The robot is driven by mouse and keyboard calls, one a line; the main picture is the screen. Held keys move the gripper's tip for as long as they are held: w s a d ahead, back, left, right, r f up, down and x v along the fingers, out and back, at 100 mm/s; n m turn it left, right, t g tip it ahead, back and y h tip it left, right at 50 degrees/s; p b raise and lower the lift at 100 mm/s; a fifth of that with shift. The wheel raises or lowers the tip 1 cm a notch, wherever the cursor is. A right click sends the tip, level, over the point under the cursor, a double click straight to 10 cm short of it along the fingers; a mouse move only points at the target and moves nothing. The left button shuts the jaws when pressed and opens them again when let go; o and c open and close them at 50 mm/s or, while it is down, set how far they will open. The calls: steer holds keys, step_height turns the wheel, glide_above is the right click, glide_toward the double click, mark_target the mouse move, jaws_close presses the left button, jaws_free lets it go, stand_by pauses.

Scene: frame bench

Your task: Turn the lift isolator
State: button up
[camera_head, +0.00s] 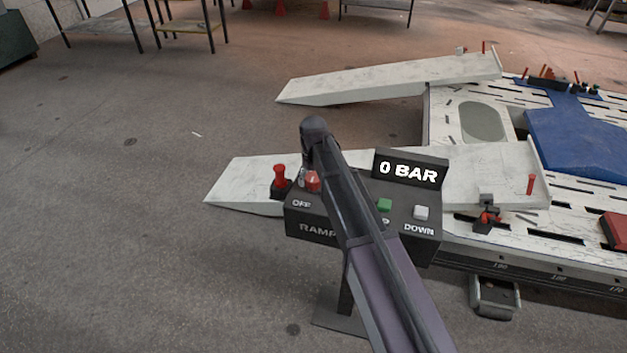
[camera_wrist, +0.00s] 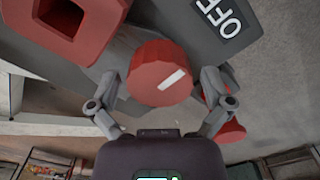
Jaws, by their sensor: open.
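The lift isolator looks to be the round red knob (camera_wrist: 160,75) with a white line on its face, on the dark control box (camera_head: 310,228). In the wrist view the line slants from lower left to upper right, and an OFF label (camera_wrist: 222,15) is above right of the knob. In the head view the knob (camera_head: 313,181) is partly hidden by my arm, near the OFF label (camera_head: 301,204). My gripper (camera_wrist: 165,88) is open, with one finger on each side of the knob. Whether the fingers touch it is not clear.
The box has a 0 BAR display (camera_head: 408,171), a green button (camera_head: 384,205) and a white button (camera_head: 421,213) marked DOWN. A red-topped post (camera_head: 280,176) is close left. White ramps (camera_head: 390,80) and a blue-topped bench lie behind and right. Open floor lies left.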

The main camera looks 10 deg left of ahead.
steer(key=c, duration=1.2)
steer(key=shift+c, duration=0.2)
